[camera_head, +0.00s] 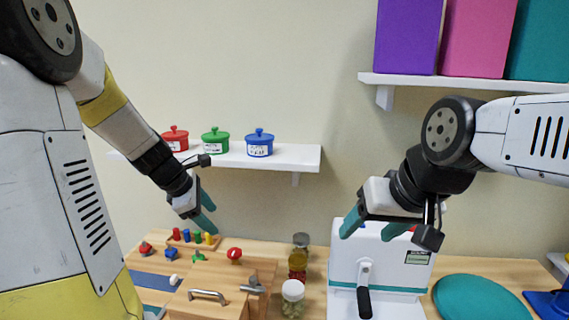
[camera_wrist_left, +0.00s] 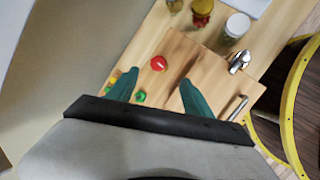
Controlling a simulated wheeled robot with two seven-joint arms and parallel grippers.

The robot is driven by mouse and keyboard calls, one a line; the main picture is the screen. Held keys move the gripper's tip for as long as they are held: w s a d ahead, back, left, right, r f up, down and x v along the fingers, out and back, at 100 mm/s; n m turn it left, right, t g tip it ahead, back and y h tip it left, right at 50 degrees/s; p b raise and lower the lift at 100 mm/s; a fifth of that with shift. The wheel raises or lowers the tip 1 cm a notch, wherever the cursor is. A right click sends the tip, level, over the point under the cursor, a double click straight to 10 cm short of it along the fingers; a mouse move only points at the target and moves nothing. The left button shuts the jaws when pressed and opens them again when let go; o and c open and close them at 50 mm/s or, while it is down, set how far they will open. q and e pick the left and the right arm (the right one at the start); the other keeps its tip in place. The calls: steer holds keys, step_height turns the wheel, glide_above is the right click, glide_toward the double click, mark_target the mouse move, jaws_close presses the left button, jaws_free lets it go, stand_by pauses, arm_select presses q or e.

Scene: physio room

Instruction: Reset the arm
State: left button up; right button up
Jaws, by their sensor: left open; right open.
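My left gripper (camera_head: 206,212) hangs in front of the wall shelf, above the left part of the wooden table. Its teal fingers are apart and empty. In the left wrist view the open left gripper (camera_wrist_left: 157,90) shows its two fingers over the table, with a red knob (camera_wrist_left: 158,63) beyond them. My right gripper (camera_head: 372,230) is open above the white machine with a black crank handle (camera_head: 363,300). One right finger is partly hidden by the gripper body. I cannot see anything held in either gripper.
A wall shelf (camera_head: 300,155) holds red, green and blue lidded pots. A wooden box with a metal handle (camera_head: 207,296), several jars (camera_head: 293,298) and coloured pegs stand on the table. A teal round disc (camera_head: 480,298) lies at right. Another shelf (camera_head: 450,84) holds coloured boxes.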

arm_select(q)
steer(key=s+d+r+m, duration=0.2)
steer(key=s+r+m, duration=0.1)
steer(key=s+m, duration=0.3)
steer(key=s+d+r+m+y, duration=0.1)
steer(key=s+d+r+m, duration=0.1)
steer(key=s+m, duration=0.5)
steer(key=s+d+r+m+t, duration=0.1)
steer(key=s+d+r+m, duration=0.1)
steer(key=s+r+m, duration=0.3)
steer(key=shift+s+m, duration=0.85)
steer(key=shift+m, duration=0.65)
steer(key=shift+d, duration=0.1)
